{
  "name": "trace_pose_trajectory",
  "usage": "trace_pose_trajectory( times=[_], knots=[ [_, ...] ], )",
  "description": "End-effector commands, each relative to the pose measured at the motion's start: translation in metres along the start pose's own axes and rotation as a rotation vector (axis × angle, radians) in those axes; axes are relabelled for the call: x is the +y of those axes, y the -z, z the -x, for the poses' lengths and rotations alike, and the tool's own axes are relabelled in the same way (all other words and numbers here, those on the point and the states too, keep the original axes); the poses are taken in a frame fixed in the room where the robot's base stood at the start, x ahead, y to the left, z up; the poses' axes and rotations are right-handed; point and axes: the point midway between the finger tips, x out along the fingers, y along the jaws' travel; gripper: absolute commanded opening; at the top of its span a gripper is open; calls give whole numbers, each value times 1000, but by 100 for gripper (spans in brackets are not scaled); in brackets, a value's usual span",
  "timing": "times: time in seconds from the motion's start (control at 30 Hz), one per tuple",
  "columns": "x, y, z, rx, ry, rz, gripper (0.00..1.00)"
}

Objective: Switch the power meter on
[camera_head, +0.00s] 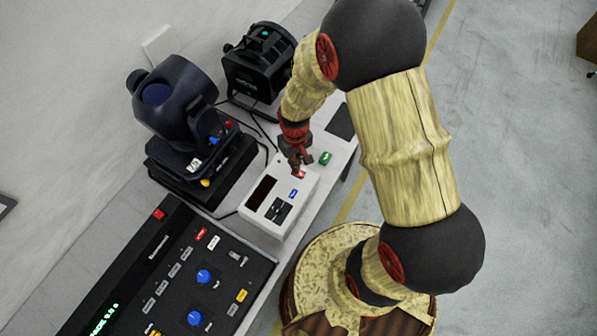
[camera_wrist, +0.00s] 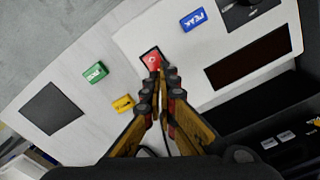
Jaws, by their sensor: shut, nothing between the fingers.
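The power meter (camera_head: 262,222) is a white box on the bench with a dark display (camera_head: 261,193), a blue button (camera_head: 293,193) and a black switch or knob panel (camera_head: 280,210). A red button (camera_head: 301,174) sits at its end near my gripper (camera_head: 298,166). In the wrist view the red button (camera_wrist: 152,60) is right at my fingertips (camera_wrist: 158,72), which are closed together with nothing between them. I cannot tell whether they touch the button. The display (camera_wrist: 249,60) there is dark. The blue button (camera_wrist: 193,20) reads PEAK.
A green button (camera_head: 325,158) and a yellow one (camera_wrist: 123,103) lie beside the meter, near a dark square pad (camera_head: 341,121). A lighting console (camera_head: 165,275) stands left, with a moving-head lamp (camera_head: 175,100) and a par can (camera_head: 262,60) behind. Floor is clear at right.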

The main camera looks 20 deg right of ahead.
Motion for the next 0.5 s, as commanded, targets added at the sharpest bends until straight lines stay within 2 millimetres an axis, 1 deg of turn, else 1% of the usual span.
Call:
trace_pose_trajectory(
  times=[0.5],
  knots=[
    [0, 0, -4, 0, 0, 0, 0]
  ],
)
